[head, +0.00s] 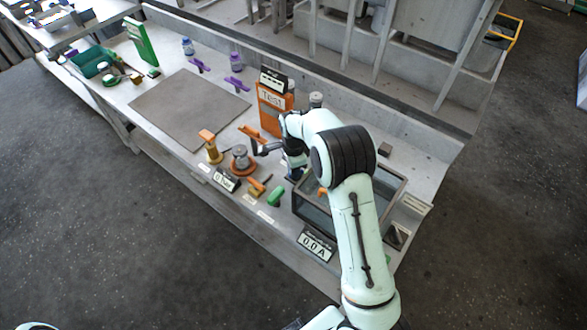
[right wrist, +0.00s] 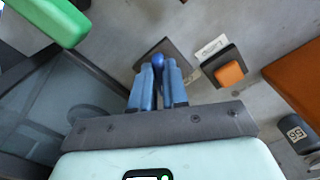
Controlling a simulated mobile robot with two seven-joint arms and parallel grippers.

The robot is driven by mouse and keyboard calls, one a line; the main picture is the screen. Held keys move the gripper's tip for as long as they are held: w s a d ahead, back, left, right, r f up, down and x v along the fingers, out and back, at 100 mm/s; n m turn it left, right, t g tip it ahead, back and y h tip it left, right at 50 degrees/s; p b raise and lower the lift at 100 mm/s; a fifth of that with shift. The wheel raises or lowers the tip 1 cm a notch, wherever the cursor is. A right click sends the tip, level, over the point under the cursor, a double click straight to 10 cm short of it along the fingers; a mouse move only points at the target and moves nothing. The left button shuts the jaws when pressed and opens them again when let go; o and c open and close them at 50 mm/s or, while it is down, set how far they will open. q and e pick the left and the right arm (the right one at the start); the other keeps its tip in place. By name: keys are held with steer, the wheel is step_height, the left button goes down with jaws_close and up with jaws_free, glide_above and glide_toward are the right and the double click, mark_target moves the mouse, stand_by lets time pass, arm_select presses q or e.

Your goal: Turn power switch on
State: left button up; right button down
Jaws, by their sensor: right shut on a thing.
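My right gripper (right wrist: 160,72) is shut on a small blue ball-shaped knob (right wrist: 158,60) in the right wrist view. The knob stands over a dark square base (right wrist: 178,60) on the grey bench, and the blue fingers hide its lower part. I cannot tell for certain whether this is the power switch, or which way it is set. An orange block on a dark base (right wrist: 229,73) sits just right of it, with a white label (right wrist: 211,48) beside it, too small to read. In the head view my right gripper (head: 293,174) is mostly hidden by its arm. My left gripper is out of view.
A glass-topped dark-framed box (head: 312,210) stands close by, with a display reading 0.0 A (head: 316,246) in front. An orange TEST panel (head: 271,108) rises behind the gripper. A spool (head: 242,158) and small tools lie left. The grey mat (head: 180,110) is clear.

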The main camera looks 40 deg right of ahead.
steer(key=c, duration=1.1)
jaws_free()
steer(key=shift+c, duration=0.2)
step_height(320, 180, up, 13)
steer(key=p, duration=0.1)
steer(key=shift+r, duration=0.2)
